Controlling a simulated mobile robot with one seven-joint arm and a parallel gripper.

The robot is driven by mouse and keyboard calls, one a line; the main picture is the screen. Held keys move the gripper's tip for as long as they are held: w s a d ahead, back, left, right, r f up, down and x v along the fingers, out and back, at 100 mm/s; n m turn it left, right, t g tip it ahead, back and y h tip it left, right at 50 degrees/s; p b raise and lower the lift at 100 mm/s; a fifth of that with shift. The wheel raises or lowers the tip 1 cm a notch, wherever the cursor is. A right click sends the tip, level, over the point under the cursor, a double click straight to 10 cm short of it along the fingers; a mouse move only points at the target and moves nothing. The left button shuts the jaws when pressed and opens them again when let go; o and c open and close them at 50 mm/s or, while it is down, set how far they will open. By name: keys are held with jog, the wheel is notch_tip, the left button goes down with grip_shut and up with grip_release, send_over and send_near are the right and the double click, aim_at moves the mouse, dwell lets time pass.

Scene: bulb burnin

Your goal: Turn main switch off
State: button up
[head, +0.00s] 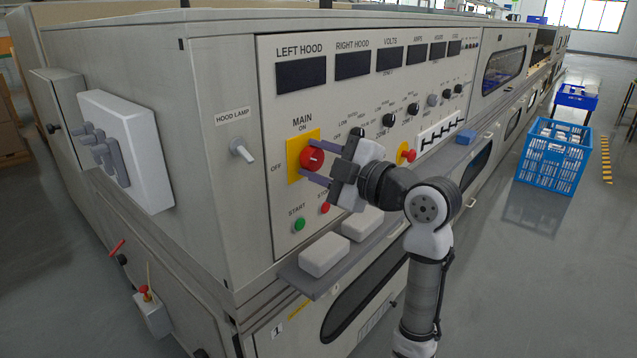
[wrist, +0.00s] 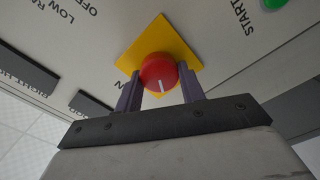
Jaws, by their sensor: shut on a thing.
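The main switch is a round red knob (head: 311,158) on a yellow square plate (head: 294,166), on the machine's front panel. ON is printed above it and OFF to its left. In the wrist view the knob (wrist: 158,70) carries a white mark running toward its lower edge, on my gripper's side. My gripper (head: 319,160) reaches in from the right and is shut on the knob. Its two fingers (wrist: 160,92) lie on either side of the knob. The MAIN label is mostly hidden behind the gripper in the wrist view.
A green START button (head: 299,225) and a red stop button (head: 325,208) sit just below. A second red knob (head: 409,156) and several black knobs are to the right. A shelf (head: 312,287) with white blocks juts out underneath. Blue crates (head: 551,165) stand on the floor at right.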

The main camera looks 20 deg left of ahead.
jog(key=n+b, duration=0.3)
jog(key=shift+f, duration=0.3)
jog(key=shift+r+n+b, duration=0.1)
jog(key=shift+n+b, duration=1.1)
jog(key=shift+n, duration=0.2)
jog(key=shift+s, duration=0.1)
jog(key=o, duration=1)
jog(key=shift+r, duration=0.1)
jog(key=shift+d, duration=0.1)
jog(key=v, duration=1.3)
jog(key=shift+s+d+p, duration=0.1)
jog(key=shift+d+p, duration=0.2)
jog(key=shift+p, duration=0.05)
